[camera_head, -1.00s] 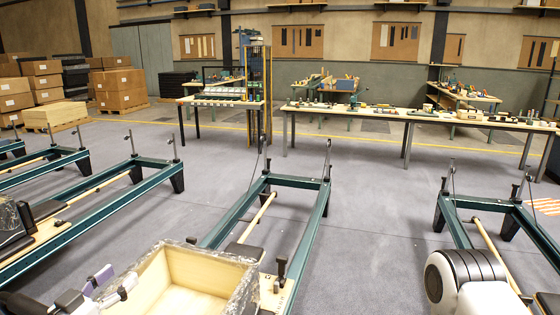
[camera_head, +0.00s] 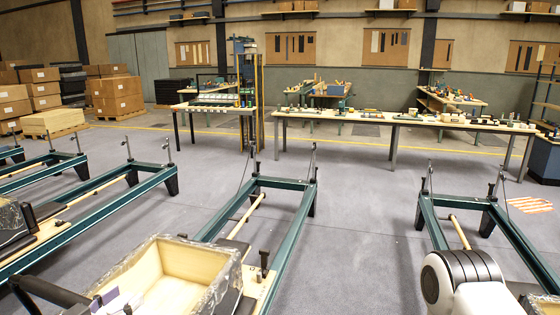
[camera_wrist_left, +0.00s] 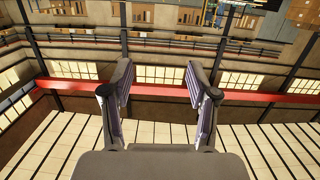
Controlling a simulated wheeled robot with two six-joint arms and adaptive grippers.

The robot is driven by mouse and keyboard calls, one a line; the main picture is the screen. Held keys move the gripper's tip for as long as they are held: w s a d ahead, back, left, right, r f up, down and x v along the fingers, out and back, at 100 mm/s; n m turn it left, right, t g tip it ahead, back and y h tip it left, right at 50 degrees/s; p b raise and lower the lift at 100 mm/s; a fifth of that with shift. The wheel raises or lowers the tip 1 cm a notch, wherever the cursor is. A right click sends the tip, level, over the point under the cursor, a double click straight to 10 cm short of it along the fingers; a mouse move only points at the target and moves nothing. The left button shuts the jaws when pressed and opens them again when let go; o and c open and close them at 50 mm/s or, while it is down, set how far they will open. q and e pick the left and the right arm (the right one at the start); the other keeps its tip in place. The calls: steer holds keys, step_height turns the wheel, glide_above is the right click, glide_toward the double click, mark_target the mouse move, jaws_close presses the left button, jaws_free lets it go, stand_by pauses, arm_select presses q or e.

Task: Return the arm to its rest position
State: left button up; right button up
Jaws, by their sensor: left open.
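My left gripper (camera_head: 112,303) shows at the bottom left of the head view, low and partly cut off by the frame edge, near the left side of the wooden-lined box. In the left wrist view, the gripper (camera_wrist_left: 160,82) has its two dark fingers spread with nothing between them. Behind the fingers are a red beam (camera_wrist_left: 75,87), windows and ceiling panels, so it points up and away from the floor. My right gripper is not in view.
An open box (camera_head: 185,270) with a wood interior stands close in front, on a green reformer frame (camera_head: 305,205). More reformers stand left (camera_head: 100,200) and right (camera_head: 515,240). A long table (camera_head: 380,117) with small items stands beyond. Grey floor between the rows is clear.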

arm_select(q)
step_height(320, 180, down, 13)
steer(key=s+d+n+g, duration=0.1)
steer(key=s+d+g, duration=0.15)
steer(key=g, duration=0.25)
steer(key=s+d+f+n+g+y, duration=0.15)
steer(key=s+f+g, duration=0.35)
steer(key=s+f, duration=0.55)
steer(key=s+d+f+n+g+y, duration=0.1)
steer(key=s+d+f+g+y, duration=0.2)
steer(key=s+f+g, duration=0.75)
steer(key=s+f+t+b, duration=0.4)
steer(key=f+b, duration=0.4)
steer(key=b, duration=0.2)
steer(key=shift+a+t, duration=0.25)
steer(key=shift+t, duration=0.2)
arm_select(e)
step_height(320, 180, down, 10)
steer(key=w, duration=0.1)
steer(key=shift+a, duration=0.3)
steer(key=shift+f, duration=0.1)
